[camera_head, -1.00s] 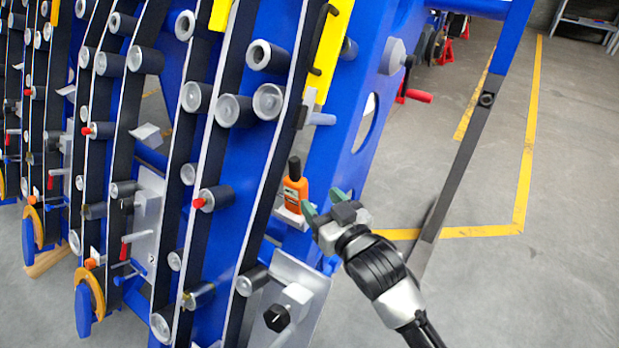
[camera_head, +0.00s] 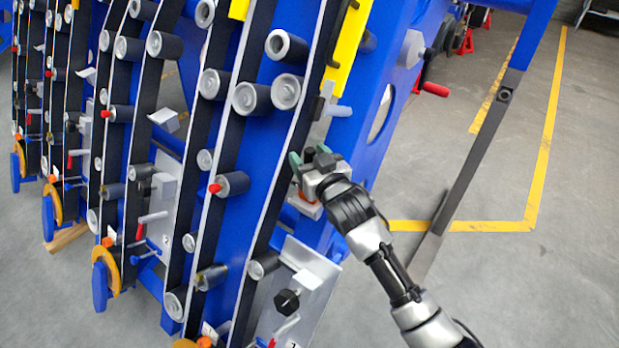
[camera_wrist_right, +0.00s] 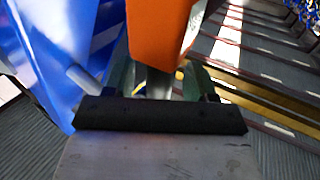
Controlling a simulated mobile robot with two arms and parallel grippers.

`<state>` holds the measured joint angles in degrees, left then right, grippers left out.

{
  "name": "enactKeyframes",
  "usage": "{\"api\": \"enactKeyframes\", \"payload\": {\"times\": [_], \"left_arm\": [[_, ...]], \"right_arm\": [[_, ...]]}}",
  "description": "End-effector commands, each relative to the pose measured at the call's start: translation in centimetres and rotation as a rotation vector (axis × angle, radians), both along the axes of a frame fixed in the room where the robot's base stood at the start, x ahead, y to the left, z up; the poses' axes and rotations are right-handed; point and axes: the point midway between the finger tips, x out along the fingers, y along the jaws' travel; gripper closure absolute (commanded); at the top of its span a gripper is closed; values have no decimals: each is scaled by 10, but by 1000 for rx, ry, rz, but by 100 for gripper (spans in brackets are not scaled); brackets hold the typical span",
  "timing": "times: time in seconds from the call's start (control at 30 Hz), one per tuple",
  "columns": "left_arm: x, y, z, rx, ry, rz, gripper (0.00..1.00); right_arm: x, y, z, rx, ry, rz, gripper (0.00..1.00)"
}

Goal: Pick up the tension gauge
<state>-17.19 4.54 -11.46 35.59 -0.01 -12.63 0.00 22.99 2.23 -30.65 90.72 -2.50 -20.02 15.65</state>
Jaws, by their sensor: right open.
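The tension gauge is the orange device; in the head view only a small orange part (camera_head: 304,197) shows below my right gripper, which hides the rest. It stands on a small light ledge on the blue frame. In the right wrist view its orange body (camera_wrist_right: 157,32) fills the top middle, close to my fingers. My right gripper (camera_head: 309,160) is open, with its green fingertips at the gauge. In the right wrist view the fingers (camera_wrist_right: 157,82) lie to either side below the orange body; I cannot tell whether they touch it. My left gripper is not in view.
The blue harvester frame (camera_head: 362,125) with black curved bars and grey rollers (camera_head: 286,45) fills the left and middle. A dark slanted post (camera_head: 470,160) stands farther right. The grey floor (camera_head: 560,270) there is clear.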

Motion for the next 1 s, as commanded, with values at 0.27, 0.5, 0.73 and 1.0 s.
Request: {"api": "enactKeyframes", "payload": {"times": [0.27,0.5,0.73,1.0], "left_arm": [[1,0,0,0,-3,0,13],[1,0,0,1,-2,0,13],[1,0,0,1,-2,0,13],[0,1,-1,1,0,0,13]], "right_arm": [[0,0,0,0,0,0,58],[0,0,0,0,0,0,94],[0,0,1,0,-3,0,100],[0,0,4,1,-4,0,100]]}}
